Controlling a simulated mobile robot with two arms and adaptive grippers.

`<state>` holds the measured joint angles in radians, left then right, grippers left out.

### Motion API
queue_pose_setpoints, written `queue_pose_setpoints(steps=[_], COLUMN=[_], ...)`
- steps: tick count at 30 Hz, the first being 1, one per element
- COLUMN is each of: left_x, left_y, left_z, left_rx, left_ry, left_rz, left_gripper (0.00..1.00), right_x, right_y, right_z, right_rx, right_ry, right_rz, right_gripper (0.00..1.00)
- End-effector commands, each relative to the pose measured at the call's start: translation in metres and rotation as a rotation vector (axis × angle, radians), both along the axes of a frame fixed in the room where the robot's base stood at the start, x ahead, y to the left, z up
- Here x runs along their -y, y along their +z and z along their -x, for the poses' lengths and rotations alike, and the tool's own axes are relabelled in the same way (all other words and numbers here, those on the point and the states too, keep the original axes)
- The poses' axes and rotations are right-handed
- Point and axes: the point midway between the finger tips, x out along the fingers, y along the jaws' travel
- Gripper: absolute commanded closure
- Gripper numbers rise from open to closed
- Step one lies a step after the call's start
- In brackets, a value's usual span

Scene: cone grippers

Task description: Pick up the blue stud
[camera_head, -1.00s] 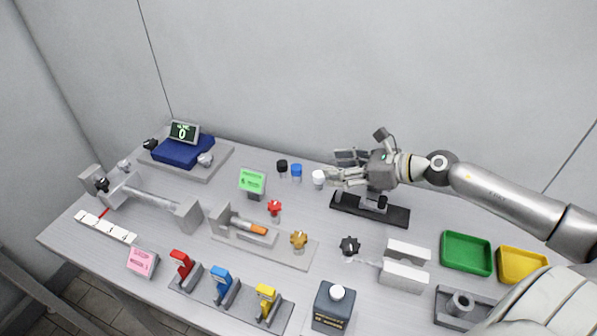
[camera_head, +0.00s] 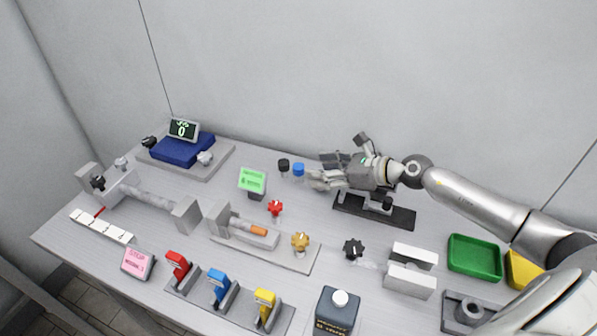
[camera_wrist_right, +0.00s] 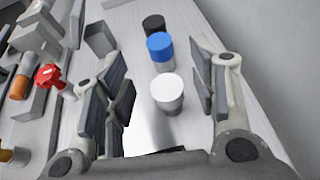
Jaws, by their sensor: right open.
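The blue stud (camera_head: 299,170) is a small upright cylinder with a blue cap, standing near the back of the table between a black-capped stud (camera_head: 283,166) and my right gripper. In the right wrist view the blue stud (camera_wrist_right: 160,50) stands just past the white-capped stud (camera_wrist_right: 167,92), with the black-capped stud (camera_wrist_right: 154,26) behind it. My right gripper (camera_head: 318,180) is open. In the wrist view its fingers (camera_wrist_right: 163,95) are spread on either side of the white stud, apart from it, and the blue stud is farther out. The white stud is hidden by the gripper in the head view. My left gripper is not in view.
A green display (camera_head: 252,180) stands left of the studs, and a red knob (camera_head: 275,208) in front. A dark stand (camera_head: 370,211) lies beneath my right arm. The back wall is close behind the studs.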

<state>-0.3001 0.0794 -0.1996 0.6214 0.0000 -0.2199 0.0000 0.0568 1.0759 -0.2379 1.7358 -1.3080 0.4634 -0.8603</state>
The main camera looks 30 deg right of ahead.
Motion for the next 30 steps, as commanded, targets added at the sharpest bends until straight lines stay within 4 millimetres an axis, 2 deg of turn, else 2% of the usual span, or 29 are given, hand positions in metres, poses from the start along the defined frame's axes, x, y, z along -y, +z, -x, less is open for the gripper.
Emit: queue_pose_setpoints(steps=[7,13,18,27,30], left_x=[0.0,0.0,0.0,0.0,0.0], left_y=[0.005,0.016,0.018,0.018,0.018], left_z=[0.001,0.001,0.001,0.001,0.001], left_rx=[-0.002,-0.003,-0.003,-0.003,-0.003], left_ry=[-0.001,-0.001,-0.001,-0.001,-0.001], left_rz=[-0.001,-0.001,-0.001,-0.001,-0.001], left_gripper=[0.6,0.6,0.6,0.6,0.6], right_x=[-0.006,-0.019,-0.028,-0.029,-0.029], right_y=[-0.001,-0.006,-0.015,-0.018,-0.018], right_z=[-0.009,-0.029,-0.042,-0.044,-0.044], right_rx=[0.001,0.0,0.0,-0.001,-0.001], right_ry=[0.001,0.001,0.001,0.001,0.001], right_rz=[-0.002,-0.003,-0.002,0.001,0.001], right_gripper=[0.47,0.47,0.47,0.47,0.58])
